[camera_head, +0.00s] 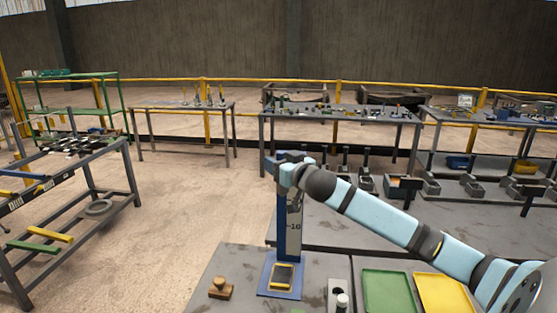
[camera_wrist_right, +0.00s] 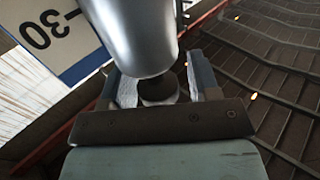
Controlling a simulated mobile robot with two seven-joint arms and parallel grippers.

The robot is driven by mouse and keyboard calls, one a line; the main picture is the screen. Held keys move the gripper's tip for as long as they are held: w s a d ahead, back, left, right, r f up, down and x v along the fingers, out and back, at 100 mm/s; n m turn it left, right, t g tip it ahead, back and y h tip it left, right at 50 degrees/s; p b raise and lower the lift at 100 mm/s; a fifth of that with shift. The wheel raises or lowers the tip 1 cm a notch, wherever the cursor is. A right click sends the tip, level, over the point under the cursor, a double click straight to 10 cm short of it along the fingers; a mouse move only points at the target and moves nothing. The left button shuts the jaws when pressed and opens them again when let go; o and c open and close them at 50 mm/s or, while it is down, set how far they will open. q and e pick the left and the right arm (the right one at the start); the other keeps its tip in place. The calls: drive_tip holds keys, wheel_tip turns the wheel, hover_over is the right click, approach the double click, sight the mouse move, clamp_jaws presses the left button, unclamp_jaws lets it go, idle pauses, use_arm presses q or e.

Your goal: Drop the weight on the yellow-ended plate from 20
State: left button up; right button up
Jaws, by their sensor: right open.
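A blue drop stand (camera_head: 281,235) with a white scale marked 10 stands on the near bench. A small plate with yellow on it (camera_head: 283,276) lies on its blue base. My right gripper (camera_head: 283,160) is at the top of the stand, high above the plate. In the right wrist view its fingers (camera_wrist_right: 163,92) are apart. A silver cylindrical weight (camera_wrist_right: 135,35) shows there, its dark knob between the open fingers; I cannot tell whether they touch it. The scale beside it reads 30, upside down (camera_wrist_right: 50,30). The weight is not discernible in the head view. My left gripper is not in view.
A wooden-handled stamp (camera_head: 221,287) stands left of the base and a grey cylinder (camera_head: 338,297) to its right. Green (camera_head: 388,293) and yellow (camera_head: 445,294) trays lie further right, under my right arm. Racks and tables stand behind.

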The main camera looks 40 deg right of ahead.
drive_tip(key=shift+w, duration=0.2)
clamp_jaws()
wheel_tip(320, 180, down, 10)
drive_tip(key=b, duration=0.4)
drive_tip(key=shift+b, duration=0.3)
unclamp_jaws()
